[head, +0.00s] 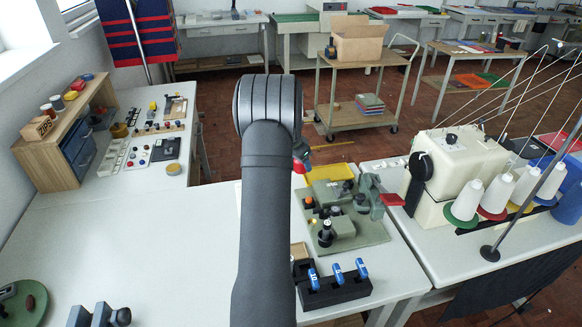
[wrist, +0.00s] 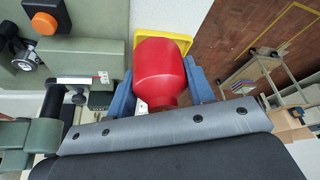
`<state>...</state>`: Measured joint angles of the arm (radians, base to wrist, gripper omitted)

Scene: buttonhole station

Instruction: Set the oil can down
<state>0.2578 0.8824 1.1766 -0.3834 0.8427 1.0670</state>
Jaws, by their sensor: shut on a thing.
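The oil can (wrist: 160,72) is a red, rounded body in the middle of the wrist view. My gripper (wrist: 160,88) is shut on it, with a blue finger on each side. In the head view only a small red part of the can (head: 301,163) shows beside my arm, and the arm hides most of the gripper. A yellow tray (head: 332,172) lies just right of it on the white table. In the wrist view the tray's yellow rim (wrist: 180,40) shows behind the can. I cannot tell whether the can touches the tray.
A green machine on a base plate (head: 372,233) stands close by, with an orange button (wrist: 44,23). A black rack (head: 330,293) with blue-handled tools is nearer. A sewing machine (head: 462,165) with thread cones stands right. The white table (head: 150,235) left of my arm is largely clear.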

